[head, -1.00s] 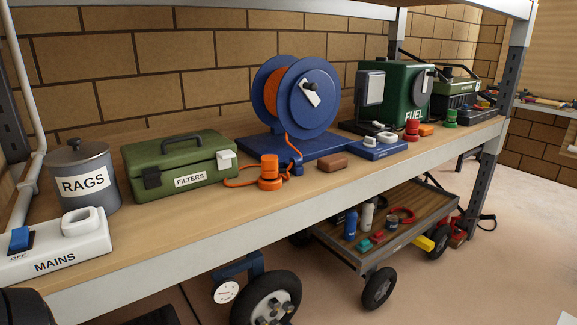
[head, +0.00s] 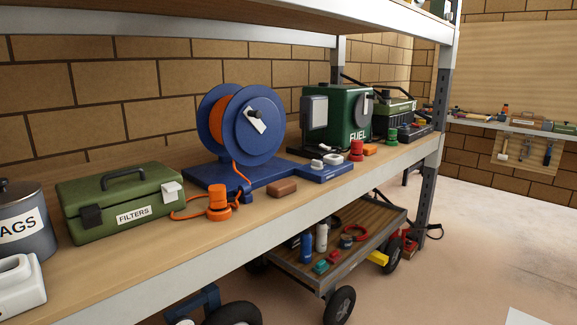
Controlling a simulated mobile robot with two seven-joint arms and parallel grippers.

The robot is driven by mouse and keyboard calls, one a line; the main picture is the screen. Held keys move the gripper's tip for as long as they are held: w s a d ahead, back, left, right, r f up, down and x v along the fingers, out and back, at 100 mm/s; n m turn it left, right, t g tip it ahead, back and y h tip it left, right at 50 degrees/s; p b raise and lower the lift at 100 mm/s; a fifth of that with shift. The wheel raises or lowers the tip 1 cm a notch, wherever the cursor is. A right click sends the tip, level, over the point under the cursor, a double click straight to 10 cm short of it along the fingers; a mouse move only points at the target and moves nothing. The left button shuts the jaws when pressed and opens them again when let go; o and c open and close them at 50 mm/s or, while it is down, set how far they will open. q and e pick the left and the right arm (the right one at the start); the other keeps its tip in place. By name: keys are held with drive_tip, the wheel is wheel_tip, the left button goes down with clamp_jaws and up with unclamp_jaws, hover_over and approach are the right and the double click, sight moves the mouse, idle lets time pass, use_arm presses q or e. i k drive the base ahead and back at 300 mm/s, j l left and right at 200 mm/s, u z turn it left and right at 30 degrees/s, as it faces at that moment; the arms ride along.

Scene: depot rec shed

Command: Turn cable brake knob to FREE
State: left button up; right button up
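A blue cable reel (head: 265,145) wound with orange cable (head: 216,127) stands on a blue base (head: 212,177) on the workbench. A white crank plate with a dark knob (head: 257,124) is on the reel's front face. Two small white fittings (head: 332,159) sit on the base's right end; I cannot tell whether one is the brake knob. No FREE marking is readable. The cable runs down to an orange plug (head: 218,202) on the bench. Neither of my grippers is in view.
A green FILTERS box (head: 118,202), grey RAGS tin (head: 22,232) and white switch box (head: 20,290) stand left on the bench (head: 165,262). A brown block (head: 282,188) lies before the reel. A green fuel unit (head: 345,115) stands right. A wheeled cart (head: 312,267) is below; open floor lies right.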

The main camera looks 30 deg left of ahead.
sight(316, 164)
drive_tip(key=i+u, duration=0.1)
drive_tip(key=u, duration=0.6)
drive_tip(key=i+l+u, duration=0.1)
drive_tip(key=u, duration=0.3)
drive_tip(key=i+l+u, duration=0.45)
drive_tip(key=l+u, duration=0.15)
drive_tip(key=l, duration=0.15)
